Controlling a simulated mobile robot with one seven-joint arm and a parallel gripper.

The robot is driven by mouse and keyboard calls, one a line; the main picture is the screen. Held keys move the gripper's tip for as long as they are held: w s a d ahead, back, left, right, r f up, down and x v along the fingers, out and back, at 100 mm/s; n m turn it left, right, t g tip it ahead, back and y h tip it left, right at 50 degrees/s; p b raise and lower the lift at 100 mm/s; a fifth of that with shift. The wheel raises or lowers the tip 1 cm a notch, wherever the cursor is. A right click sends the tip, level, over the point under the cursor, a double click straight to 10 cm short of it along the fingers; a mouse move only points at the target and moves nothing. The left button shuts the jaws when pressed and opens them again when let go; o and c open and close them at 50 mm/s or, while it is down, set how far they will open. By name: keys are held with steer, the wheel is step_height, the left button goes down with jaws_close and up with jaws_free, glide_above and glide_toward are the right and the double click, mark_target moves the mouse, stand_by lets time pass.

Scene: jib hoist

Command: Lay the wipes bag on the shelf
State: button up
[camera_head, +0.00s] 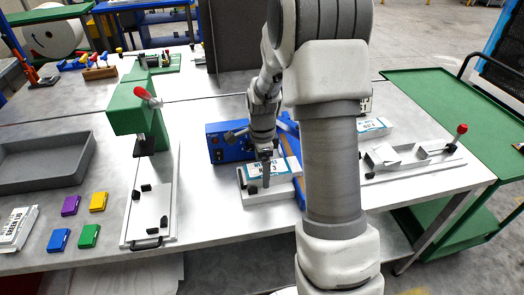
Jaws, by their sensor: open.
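No thing in view is clearly marked as the wipes bag. A white pack with a teal label (280,170) lies on a light fixture block on the bench, right below my gripper (265,162). My gripper points down with its tip at or just over this pack; I cannot tell if they touch. It is open, but its fingers are small in the picture. A similar white and teal pack (372,127) lies farther right, partly behind my arm. A white pack with dark print (14,230) lies at the bench's left edge. I cannot tell which surface is the shelf.
A blue control box (228,142) stands beside my gripper. A green press with a red-tipped lever (140,108) stands to the left. A grey tray (40,165) and several small coloured boxes (98,201) lie farther left. A metal fixture (412,158) and a green cart (440,100) are right.

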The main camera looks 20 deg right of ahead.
step_height(320, 180, up, 17)
steer(key=p, duration=0.1)
steer(key=s+a+r+n+t, duration=0.2)
steer(key=s+a+r+n, duration=0.1)
steer(key=s+n, duration=0.7)
steer(key=s+a+r+n+t, duration=0.3)
steer(key=s+a+n, duration=0.3)
steer(key=s+n, duration=0.4)
steer(key=shift+s+a+r+t, duration=0.15)
steer(key=shift+s+r+t, duration=0.15)
steer(key=shift+s+r, duration=0.35)
steer(key=shift+f, duration=0.1)
